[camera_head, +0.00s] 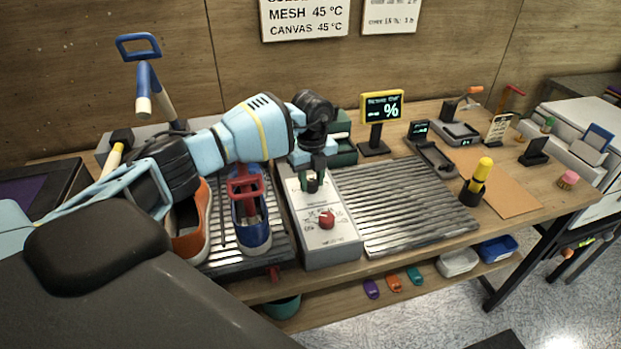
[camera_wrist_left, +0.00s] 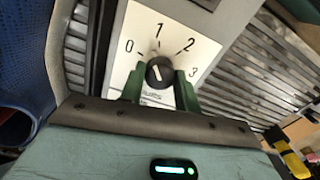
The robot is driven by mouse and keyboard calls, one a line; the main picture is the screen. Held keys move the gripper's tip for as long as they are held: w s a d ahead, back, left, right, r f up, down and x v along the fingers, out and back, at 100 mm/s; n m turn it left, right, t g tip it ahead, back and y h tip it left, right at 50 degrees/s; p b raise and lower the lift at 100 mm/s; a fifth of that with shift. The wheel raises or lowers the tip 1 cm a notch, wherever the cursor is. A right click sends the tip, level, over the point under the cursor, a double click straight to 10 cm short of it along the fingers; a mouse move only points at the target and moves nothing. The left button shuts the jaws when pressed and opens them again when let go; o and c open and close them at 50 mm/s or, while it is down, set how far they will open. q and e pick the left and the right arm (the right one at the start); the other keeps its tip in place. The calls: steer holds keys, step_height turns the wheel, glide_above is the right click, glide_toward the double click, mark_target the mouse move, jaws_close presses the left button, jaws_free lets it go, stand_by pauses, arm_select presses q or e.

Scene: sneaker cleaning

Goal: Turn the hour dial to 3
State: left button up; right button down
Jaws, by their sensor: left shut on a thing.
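The hour dial is a black knob (camera_wrist_left: 160,72) on a white plate marked 0, 1, 2 and 3, seen in the left wrist view. A pale line on the knob slants toward the upper left, roughly between the 0 and 1 marks. My left gripper (camera_wrist_left: 159,88) is shut on the knob, with one green finger on each side. In the head view the left gripper (camera_head: 312,181) points down at the upper part of the grey control box (camera_head: 333,249), and the knob is partly hidden by the fingers. My right gripper is in neither view.
A red knob (camera_head: 326,219) sits lower on the same box. A ribbed metal tray (camera_head: 405,205) lies to the right, and shoes, including a blue one (camera_head: 251,225), stand to the left. A yellow-framed display (camera_head: 382,107) stands behind.

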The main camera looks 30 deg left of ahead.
arm_select(q)
steer(key=m, duration=0.6)
steer(key=shift+m, duration=0.3)
steer(key=m, duration=0.3)
steer(key=shift+m, duration=0.3)
steer(key=m, duration=0.3)
steer(key=shift+m, duration=0.3)
steer(key=m, duration=0.3)
steer(key=shift+m+b, duration=0.3)
steer(key=shift+b, duration=0.1)
steer(key=m, duration=0.3)
steer(key=shift+m+b, duration=0.4)
steer(key=shift+m, duration=0.9)
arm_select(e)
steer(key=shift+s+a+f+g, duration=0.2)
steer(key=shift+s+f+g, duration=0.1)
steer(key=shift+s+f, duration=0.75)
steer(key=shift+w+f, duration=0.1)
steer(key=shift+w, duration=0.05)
